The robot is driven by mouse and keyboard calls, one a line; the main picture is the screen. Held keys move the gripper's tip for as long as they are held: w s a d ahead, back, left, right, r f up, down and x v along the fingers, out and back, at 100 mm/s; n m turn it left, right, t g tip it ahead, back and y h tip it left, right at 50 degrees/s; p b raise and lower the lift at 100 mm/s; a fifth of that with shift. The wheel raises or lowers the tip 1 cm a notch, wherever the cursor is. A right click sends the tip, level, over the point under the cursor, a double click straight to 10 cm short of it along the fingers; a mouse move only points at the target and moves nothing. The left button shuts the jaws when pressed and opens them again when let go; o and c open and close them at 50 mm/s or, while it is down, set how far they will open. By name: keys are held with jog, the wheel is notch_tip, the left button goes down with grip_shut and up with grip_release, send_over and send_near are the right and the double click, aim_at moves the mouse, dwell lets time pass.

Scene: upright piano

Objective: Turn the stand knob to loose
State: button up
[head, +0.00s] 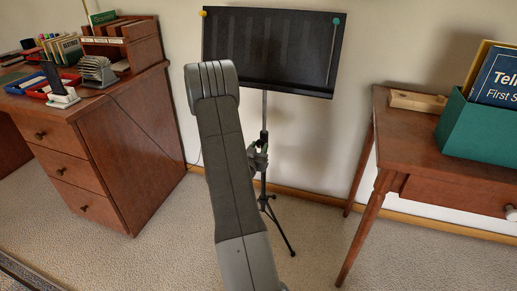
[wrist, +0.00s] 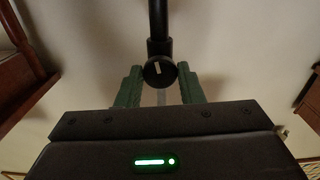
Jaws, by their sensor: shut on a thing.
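The music stand has a black desk panel (head: 270,50) on a thin upright pole (head: 264,112) with tripod legs on the carpet. In the wrist view the stand knob (wrist: 158,72) is a round black knob with a short, slightly tilted white mark, just below the dark collar on the pole (wrist: 158,20). My gripper (wrist: 161,76) has its two green fingers on either side of the knob, shut on it. In the head view my gripper (head: 257,157) is at the pole below the panel, and my arm partly covers that area. The knob is hard to make out there.
A wooden desk (head: 130,135) with drawers and stationery stands at the left. A wooden side table (head: 395,130) with a green box (head: 480,130) of books stands at the right. A thin cable hangs by the wall. Carpet is open around the stand.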

jog(key=n, duration=0.6)
jog(key=shift+n, duration=0.3)
jog(key=n+p, duration=0.1)
jog(key=n, duration=0.2)
jog(key=shift+d+n, duration=0.1)
jog(key=shift+n, duration=0.2)
jog(key=n+p, duration=0.1)
jog(key=n, duration=0.2)
jog(key=shift+r+n, duration=0.1)
jog(key=shift+n, duration=0.2)
jog(key=n+p, duration=0.1)
jog(key=n, duration=0.2)
jog(key=shift+n+p, duration=0.3)
jog(key=n+p, duration=0.1)
jog(key=n, duration=0.2)
jog(key=shift+n, duration=0.4)
jog(key=n+p, duration=0.2)
jog(key=n, duration=0.4)
jog(key=shift+n, duration=0.3)
jog(key=o, duration=1)
